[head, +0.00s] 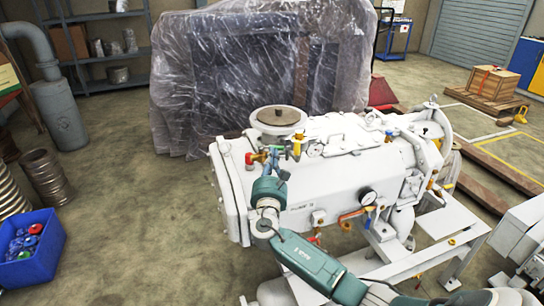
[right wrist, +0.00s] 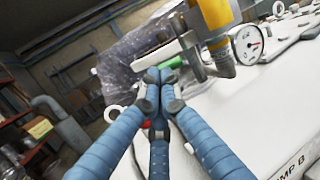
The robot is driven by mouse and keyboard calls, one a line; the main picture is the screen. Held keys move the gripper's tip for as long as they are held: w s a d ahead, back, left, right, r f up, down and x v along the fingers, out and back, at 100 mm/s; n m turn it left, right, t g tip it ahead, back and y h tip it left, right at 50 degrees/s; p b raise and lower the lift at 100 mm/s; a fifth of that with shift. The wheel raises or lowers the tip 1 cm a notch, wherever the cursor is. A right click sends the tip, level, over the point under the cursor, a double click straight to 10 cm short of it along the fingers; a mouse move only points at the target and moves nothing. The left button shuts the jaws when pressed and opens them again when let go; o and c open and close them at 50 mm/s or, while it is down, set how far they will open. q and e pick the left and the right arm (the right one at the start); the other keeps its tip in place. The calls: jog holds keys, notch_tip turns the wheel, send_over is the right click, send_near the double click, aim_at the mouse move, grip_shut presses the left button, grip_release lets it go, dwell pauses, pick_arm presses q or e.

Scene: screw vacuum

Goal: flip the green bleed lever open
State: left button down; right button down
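The white vacuum pump (head: 335,187) stands in the middle of the head view. A small green piece (right wrist: 174,62), which looks like the bleed lever, shows just past my fingertips in the right wrist view. I cannot pick it out surely in the head view. My right gripper (head: 275,154) is at the pump's top left end, among small valve fittings. In the right wrist view its blue fingers (right wrist: 155,78) come together at the tips, with nothing clearly held between them. Whether they touch the green piece I cannot tell. My left gripper is not in view.
A yellow fitting (right wrist: 214,18) and a dial gauge (right wrist: 248,44) stand close right of the fingertips. A red handle (head: 249,158) and a round flange (head: 278,117) are near the gripper. A blue bin (head: 34,254) sits on the floor at left.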

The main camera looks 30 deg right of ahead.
jog(key=shift+w+d+n+t+y+b, duration=0.2)
jog(key=shift+d+n+t+y, duration=0.25)
jog(key=shift+y, duration=0.25)
jog(key=shift+w+d+n+t+y+b, duration=0.2)
jog(key=shift+d+n+t+y, duration=0.15)
jog(key=shift+d+n+y, duration=0.25)
